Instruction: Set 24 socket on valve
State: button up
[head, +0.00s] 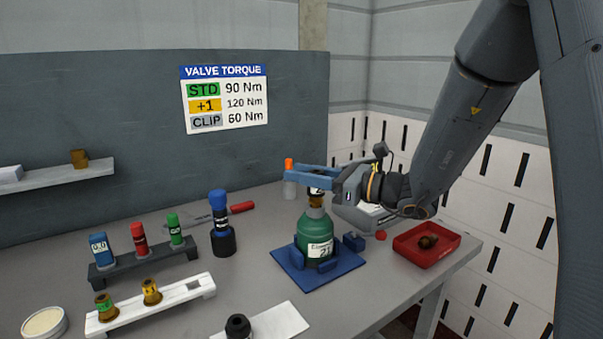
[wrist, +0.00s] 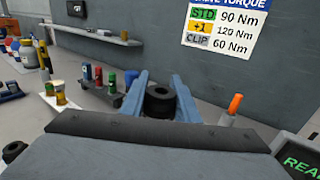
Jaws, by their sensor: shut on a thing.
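A green gas cylinder (head: 313,232) with a white label stands upright in a blue holder (head: 290,273) on the table. A brass valve (head: 316,201) sits on its top. My gripper (head: 306,174), with blue fingers, reaches in from the right above the cylinder. It is shut on a black socket (head: 316,190) with a white mark that I cannot fully read. The socket is right over the valve; I cannot tell whether it is seated on it. In the wrist view the round, hollow black socket (wrist: 160,101) shows between the fingertips (wrist: 160,88).
A blue-topped tool (head: 220,212) stands in a black base to the left. A rack (head: 143,262) holds blue, red and green pieces; a white rail (head: 185,291) holds brass pieces. A black socket (head: 238,326) stands on a white sheet. A red tray (head: 440,254) holds a brass piece. An orange-capped bottle (head: 290,185) stands behind.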

jog(key=shift+f+b, duration=0.45)
jog(key=shift+f, duration=0.35)
jog(key=o, duration=1.2)
jog(key=shift+r, duration=0.15)
jog(key=shift+r+p, duration=2.15)
jog(key=shift+r, duration=0.75)
jog(key=shift+a, duration=0.1)
